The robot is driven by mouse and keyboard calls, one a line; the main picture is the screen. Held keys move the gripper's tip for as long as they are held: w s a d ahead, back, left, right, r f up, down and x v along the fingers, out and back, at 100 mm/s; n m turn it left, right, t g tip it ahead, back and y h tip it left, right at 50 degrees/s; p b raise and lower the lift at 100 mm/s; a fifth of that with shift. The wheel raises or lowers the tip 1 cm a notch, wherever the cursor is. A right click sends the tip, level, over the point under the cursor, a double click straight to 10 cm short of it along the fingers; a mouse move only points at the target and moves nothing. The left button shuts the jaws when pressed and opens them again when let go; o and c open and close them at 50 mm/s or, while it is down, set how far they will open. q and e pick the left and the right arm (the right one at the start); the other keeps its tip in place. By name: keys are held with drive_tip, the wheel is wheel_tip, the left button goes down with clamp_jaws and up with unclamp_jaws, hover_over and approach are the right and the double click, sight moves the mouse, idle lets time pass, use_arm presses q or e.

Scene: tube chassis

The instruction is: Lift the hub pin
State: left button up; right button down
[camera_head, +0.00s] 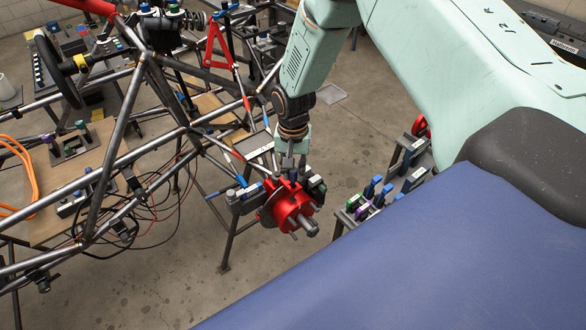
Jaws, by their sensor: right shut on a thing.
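The red hub (290,203) sits on a dark stand at the centre of the head view, with a disc behind it and metal studs facing the front right. My right gripper (291,168) points down just above the hub's top. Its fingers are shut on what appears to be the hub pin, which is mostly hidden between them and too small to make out. I cannot tell whether the pin is still seated in the hub. My left gripper is not in view.
The tube chassis (125,150) fills the left, with a steering wheel and cables. A red and blue suspension link runs close to my gripper's left. A bench with coloured clamps (372,192) stands right of the hub. Concrete floor shows between.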

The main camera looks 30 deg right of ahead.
drive_tip(key=shift+w, duration=0.1)
drive_tip(key=c, duration=1.6)
unclamp_jaws()
drive_tip(key=o, duration=0.4)
drive_tip(key=shift+s+a+r, duration=0.1)
drive_tip(key=shift+s+r, duration=0.15)
drive_tip(key=shift+s, duration=0.05)
drive_tip(key=shift+o, duration=0.2)
drive_tip(key=shift+w+f, duration=0.2)
drive_tip(key=shift+w, duration=0.05)
wheel_tip(320, 180, up, 12)
drive_tip(key=shift+s, duration=0.15)
